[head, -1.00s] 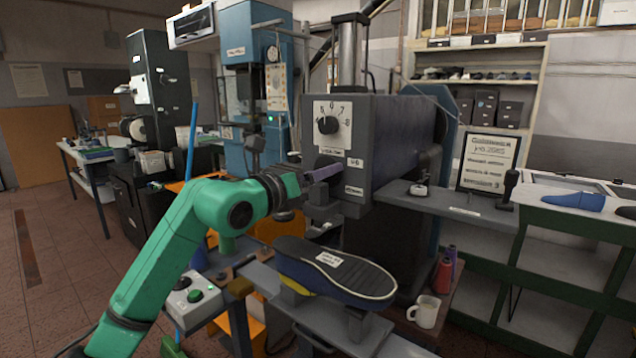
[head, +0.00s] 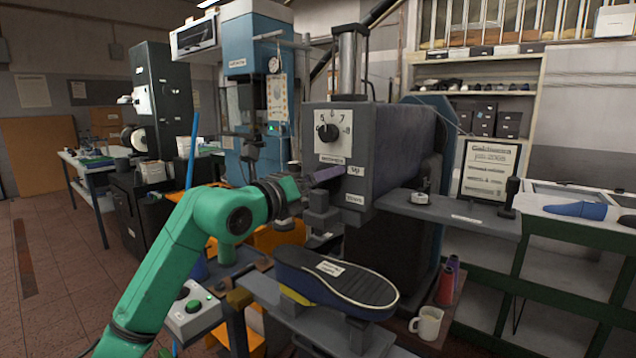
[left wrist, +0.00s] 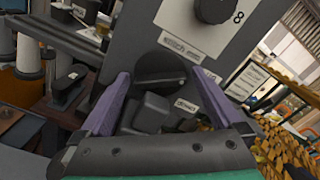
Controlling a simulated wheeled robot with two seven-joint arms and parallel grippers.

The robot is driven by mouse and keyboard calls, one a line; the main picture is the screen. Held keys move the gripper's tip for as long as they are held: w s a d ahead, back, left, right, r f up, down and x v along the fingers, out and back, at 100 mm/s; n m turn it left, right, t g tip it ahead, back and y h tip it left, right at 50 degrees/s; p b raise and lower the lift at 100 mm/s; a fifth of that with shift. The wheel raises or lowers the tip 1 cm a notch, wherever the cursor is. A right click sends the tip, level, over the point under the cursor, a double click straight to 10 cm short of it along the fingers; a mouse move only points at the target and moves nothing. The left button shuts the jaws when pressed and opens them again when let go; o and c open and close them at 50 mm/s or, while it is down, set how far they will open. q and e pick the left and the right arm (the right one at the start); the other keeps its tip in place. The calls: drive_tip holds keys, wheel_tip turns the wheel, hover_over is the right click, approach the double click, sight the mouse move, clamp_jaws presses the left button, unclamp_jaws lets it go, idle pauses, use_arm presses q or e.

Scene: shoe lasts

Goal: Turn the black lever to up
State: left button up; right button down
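A round black part (left wrist: 160,68), which looks like the black lever's hub, is on the grey machine's face in the left wrist view. It sits between my left gripper's spread purple fingers, with dark gaps to both sides. Which way the lever points cannot be told. In the head view my left gripper (head: 322,175) is at the machine's front face, below the dial, and hides this part. It also shows in the left wrist view (left wrist: 165,79), open, with nothing clamped. My right gripper is not in view.
A black numbered dial (head: 327,133) is above my gripper on the grey machine (head: 390,150). A grey block juts out just below the gripper. A dark shoe sole (head: 335,280) lies below. A white mug (head: 427,322) and thread spools (head: 447,282) stand to the right.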

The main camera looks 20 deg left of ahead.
use_arm(q)
drive_tip(key=shift+s+a+f, duration=0.1)
drive_tip(key=shift+s, duration=0.1)
drive_tip(key=b+v, duration=0.6)
drive_tip(key=v, duration=0.8)
